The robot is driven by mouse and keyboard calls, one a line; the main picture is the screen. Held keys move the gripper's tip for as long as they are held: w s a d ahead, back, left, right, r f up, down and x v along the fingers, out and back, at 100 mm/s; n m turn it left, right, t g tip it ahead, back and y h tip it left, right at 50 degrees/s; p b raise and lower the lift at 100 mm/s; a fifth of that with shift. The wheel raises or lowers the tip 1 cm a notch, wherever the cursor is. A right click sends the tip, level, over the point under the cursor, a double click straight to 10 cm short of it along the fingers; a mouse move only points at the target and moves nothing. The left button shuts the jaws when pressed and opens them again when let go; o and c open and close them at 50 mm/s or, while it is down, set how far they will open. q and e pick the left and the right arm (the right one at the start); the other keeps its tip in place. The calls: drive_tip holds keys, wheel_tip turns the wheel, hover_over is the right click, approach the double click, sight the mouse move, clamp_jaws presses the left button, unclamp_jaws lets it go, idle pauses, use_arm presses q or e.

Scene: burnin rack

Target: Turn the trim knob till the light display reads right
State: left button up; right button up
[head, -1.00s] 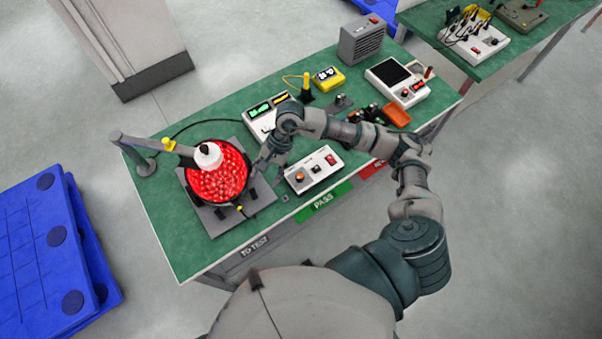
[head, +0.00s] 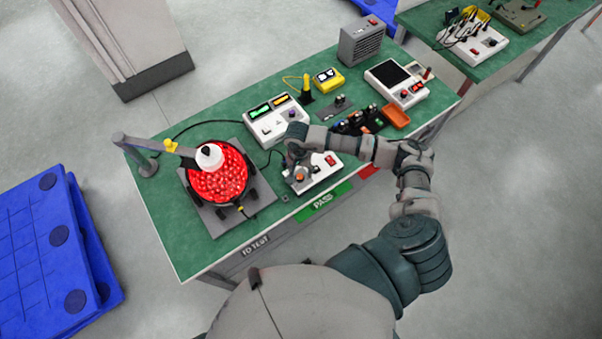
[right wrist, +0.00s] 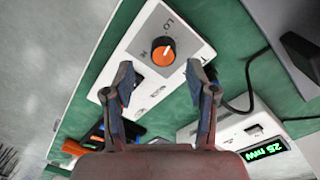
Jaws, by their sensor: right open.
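The trim knob (right wrist: 162,50) is an orange-faced, dark-rimmed dial on a white control box (right wrist: 194,42), with Lo and Hi marks beside it. My right gripper (right wrist: 162,76) is open and empty. Its two fingers point toward the knob, one to each side, and I see no contact. In the head view the right gripper (head: 298,178) is over the left end of the control box (head: 324,176), partly hiding the knob. The light display (right wrist: 264,150) glows green on a white meter, upside down and seemingly "25" with a unit. My left gripper is not in view.
A round fixture (head: 216,183) glowing red stands left of the control box under a post-mounted lamp (head: 209,155). The white meter (head: 272,123) sits behind the box. An orange tray (head: 396,116) and dark tools lie to the right.

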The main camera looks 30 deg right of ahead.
sight(300, 176)
wheel_tip(300, 176, down, 2)
drive_tip(key=shift+a+f, duration=0.15)
drive_tip(key=shift+f, duration=0.05)
drive_tip(key=shift+a+f, duration=0.15)
drive_tip(key=shift+f, duration=0.15)
drive_tip(key=shift+a+f, duration=0.1)
drive_tip(key=shift+a, duration=0.05)
drive_tip(key=shift+s+a, duration=0.1)
drive_tip(key=shift+d, duration=0.3)
clamp_jaws()
drive_tip(key=shift+d+f, duration=0.1)
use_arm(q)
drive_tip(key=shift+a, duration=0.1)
